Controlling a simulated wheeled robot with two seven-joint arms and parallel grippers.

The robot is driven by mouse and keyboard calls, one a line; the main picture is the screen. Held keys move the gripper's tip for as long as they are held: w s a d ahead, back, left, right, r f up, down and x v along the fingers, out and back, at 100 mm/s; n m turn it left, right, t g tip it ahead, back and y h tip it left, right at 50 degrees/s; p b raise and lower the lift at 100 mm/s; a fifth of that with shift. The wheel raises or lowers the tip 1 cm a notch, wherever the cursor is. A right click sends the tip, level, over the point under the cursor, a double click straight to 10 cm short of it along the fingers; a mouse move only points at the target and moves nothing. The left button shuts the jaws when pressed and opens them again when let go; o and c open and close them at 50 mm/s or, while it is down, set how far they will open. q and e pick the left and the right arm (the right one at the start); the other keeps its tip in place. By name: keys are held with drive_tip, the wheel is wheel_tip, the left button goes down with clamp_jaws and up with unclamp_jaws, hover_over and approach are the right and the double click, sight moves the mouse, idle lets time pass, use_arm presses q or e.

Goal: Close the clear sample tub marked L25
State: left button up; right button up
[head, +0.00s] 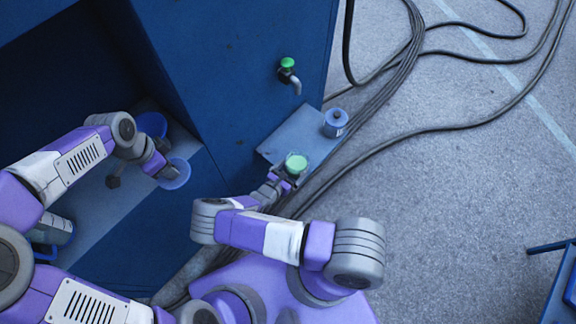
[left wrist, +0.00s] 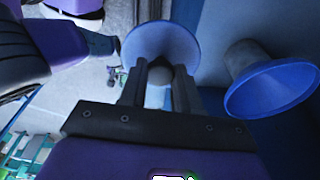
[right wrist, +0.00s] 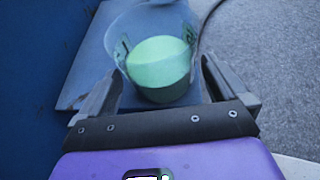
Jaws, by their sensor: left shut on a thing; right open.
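An open clear tub with green contents (head: 296,164) stands on a small blue-grey side shelf. In the right wrist view the tub (right wrist: 158,65) is between the spread fingers of my right gripper (right wrist: 152,85); dark marks on its wall are unreadable. In the head view the right gripper (head: 282,178) is at the tub's near side. My left gripper (head: 161,168) is shut on a round blue lid (head: 178,174), well left of the tub. The left wrist view shows the lid (left wrist: 160,45) gripped by its pale knob between the fingers (left wrist: 160,82).
A blue-lidded jar (head: 335,122) stands further back on the side shelf (head: 305,128). A green-knobbed tap (head: 289,65) juts from the blue cabinet wall. A blue funnel-like thing (left wrist: 270,90) is beside the left gripper. Dark cables (head: 400,95) run past the shelf.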

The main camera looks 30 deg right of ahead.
sight(297, 165)
drive_tip(key=x, duration=0.3)
drive_tip(key=shift+w+f, duration=0.1)
drive_tip(key=shift+f, duration=0.05)
drive_tip(key=c, duration=0.9)
